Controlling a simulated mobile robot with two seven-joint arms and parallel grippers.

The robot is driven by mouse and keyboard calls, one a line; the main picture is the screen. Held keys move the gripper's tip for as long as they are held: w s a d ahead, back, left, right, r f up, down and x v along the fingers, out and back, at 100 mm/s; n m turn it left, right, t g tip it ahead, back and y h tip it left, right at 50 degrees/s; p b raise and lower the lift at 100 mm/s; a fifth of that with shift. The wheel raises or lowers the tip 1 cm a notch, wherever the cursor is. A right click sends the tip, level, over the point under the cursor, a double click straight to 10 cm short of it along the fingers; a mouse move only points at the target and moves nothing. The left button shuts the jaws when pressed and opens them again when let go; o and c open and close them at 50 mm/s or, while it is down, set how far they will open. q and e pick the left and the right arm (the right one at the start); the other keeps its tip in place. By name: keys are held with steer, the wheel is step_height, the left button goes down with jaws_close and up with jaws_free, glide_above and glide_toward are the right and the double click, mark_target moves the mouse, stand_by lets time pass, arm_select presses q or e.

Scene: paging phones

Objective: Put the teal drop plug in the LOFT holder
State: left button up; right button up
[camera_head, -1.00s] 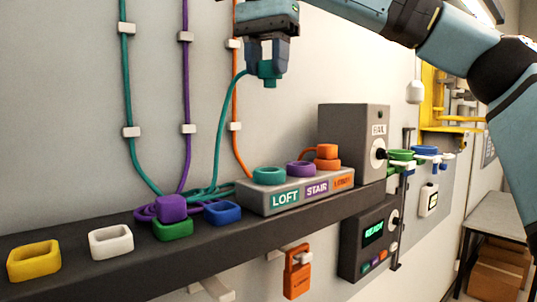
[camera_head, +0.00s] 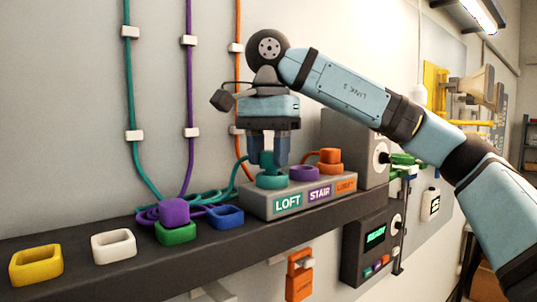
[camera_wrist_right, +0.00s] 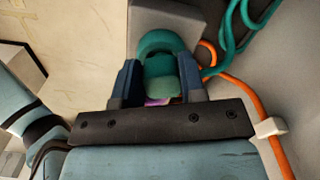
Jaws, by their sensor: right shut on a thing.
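The teal drop plug (camera_head: 267,160) is held between the fingers of my right gripper (camera_head: 268,153), directly over the teal ring of the LOFT holder (camera_head: 271,182). The plug's lower end meets the ring's top in the picture; I cannot tell whether it has entered. In the right wrist view, the teal plug (camera_wrist_right: 161,74) sits between the fingers of my right gripper (camera_wrist_right: 160,85), with the teal ring (camera_wrist_right: 160,41) just beyond it. The plug's teal cord hangs to the left of the gripper. My left gripper is not in view.
Beside LOFT are the purple STAIR ring (camera_head: 303,174) and the orange plug (camera_head: 329,156) in its holder. A purple plug (camera_head: 174,212) rests on the green ring (camera_head: 176,233). Blue (camera_head: 225,216), white (camera_head: 114,246) and yellow (camera_head: 36,265) rings line the shelf.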

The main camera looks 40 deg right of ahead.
mark_target(269, 152)
steer(key=shift+d+f, duration=0.15)
steer(key=shift+f, duration=0.05)
steer(key=shift+s+f, duration=0.1)
steer(key=shift+f, duration=0.15)
steer(key=o, duration=0.9)
steer(key=shift+r, duration=0.1)
step_height(269, 152, up, 12)
steer(key=shift+r, duration=0.25)
stand_by(0.4)
